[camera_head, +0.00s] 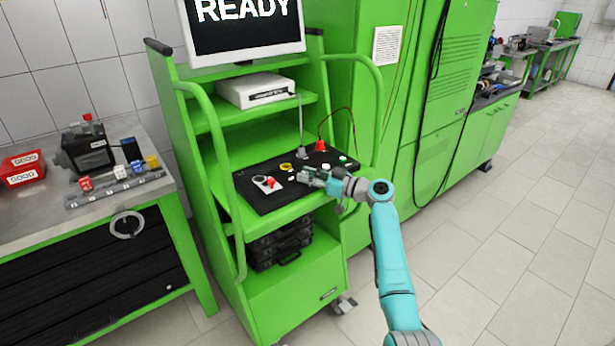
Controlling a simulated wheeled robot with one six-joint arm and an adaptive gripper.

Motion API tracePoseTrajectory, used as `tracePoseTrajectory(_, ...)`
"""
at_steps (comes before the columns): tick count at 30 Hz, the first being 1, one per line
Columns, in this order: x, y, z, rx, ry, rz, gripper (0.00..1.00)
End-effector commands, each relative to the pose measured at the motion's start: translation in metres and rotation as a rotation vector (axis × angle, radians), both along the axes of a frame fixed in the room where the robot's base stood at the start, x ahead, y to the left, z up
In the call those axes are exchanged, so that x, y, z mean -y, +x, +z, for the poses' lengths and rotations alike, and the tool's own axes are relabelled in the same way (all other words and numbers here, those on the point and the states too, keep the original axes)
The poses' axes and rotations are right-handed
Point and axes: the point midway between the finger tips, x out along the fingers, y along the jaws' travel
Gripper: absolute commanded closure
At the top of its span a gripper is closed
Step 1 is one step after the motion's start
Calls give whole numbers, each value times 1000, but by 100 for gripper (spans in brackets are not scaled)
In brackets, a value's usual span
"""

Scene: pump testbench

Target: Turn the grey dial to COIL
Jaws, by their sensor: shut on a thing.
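A black control panel (272,204) lies on the middle shelf of the green cart. My gripper (304,177) is low over the panel's front right part, with its fingers pointing left. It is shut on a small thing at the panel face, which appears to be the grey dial. The fingers cover the dial, so its pointer and the COIL mark cannot be read. The screen (243,28) above shows READY.
On the panel are a white plate with a red switch (269,184), a yellow ring (286,167) and a red plug (320,146) with a cable. A white box (255,90) sits above. The cart's green tube handles (222,165) flank the shelf. Open floor lies right.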

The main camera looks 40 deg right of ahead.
Motion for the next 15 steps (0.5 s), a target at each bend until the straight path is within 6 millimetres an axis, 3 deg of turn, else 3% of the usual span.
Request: tracePoseTrajectory(15,2,2,-1,-4,0,213,100)
